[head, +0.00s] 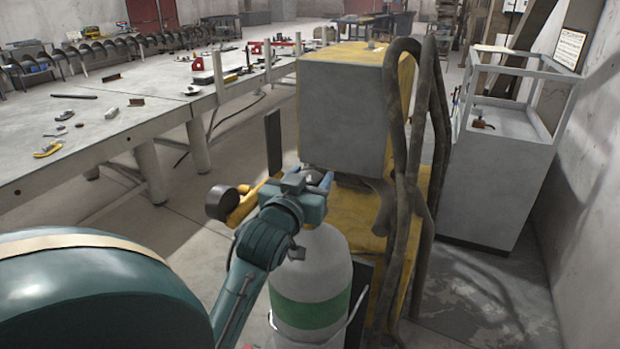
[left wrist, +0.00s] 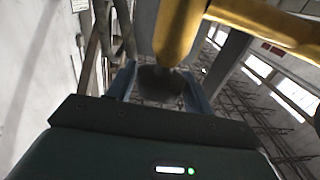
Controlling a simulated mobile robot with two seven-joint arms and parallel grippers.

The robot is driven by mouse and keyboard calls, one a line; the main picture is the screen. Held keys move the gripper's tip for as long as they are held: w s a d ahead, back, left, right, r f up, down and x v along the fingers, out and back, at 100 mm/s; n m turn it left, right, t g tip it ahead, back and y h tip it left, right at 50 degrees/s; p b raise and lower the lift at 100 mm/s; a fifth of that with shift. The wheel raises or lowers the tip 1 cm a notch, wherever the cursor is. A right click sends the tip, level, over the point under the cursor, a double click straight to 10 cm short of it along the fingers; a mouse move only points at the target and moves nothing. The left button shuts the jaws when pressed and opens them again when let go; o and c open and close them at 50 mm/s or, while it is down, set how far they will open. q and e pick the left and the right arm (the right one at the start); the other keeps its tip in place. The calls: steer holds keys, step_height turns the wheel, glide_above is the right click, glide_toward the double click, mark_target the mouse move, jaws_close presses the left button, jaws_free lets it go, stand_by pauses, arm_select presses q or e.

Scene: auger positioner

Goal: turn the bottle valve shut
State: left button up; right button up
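The gas bottle (head: 318,266), pale grey with a green band, stands upright in the head view's lower middle. My left gripper (head: 322,184) is just above its top and hides the valve there. A yellow fitting with a dark round end (head: 218,203) sticks out to the left of the gripper. In the left wrist view, the fingers of my left gripper (left wrist: 160,92) stand apart on both sides of a dark round knob (left wrist: 158,84), below a yellow body (left wrist: 178,32). The knob nearly fills the gap; I cannot tell whether the fingers press on it. My right gripper is out of view.
A grey and yellow machine (head: 342,108) with thick hanging hoses (head: 398,170) stands right behind the bottle. A long workbench (head: 130,118) with tools is on the left. A grey cabinet (head: 490,180) stands at the right. Floor between bench and bottle is mostly open.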

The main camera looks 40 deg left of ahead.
arm_select(q)
steer(key=c, duration=0.6)
steer(key=shift+r+m+h+p, duration=0.1)
steer(key=shift+m+h+p, duration=0.2)
steer(key=shift+h+p, duration=0.1)
steer(key=m+t+h+p, duration=0.1)
steer(key=m+h, duration=0.1)
steer(key=shift+h, duration=0.4)
steer(key=m+h, duration=0.3)
steer(key=h, duration=0.2)
steer(key=shift+h+p, duration=0.3)
steer(key=shift+p, duration=0.1)
steer(key=shift+m+g+h+p, duration=0.6)
steer(key=shift+m+h+p, duration=0.2)
steer(key=shift+m+h, duration=1.05)
steer(key=shift+h, duration=0.65)
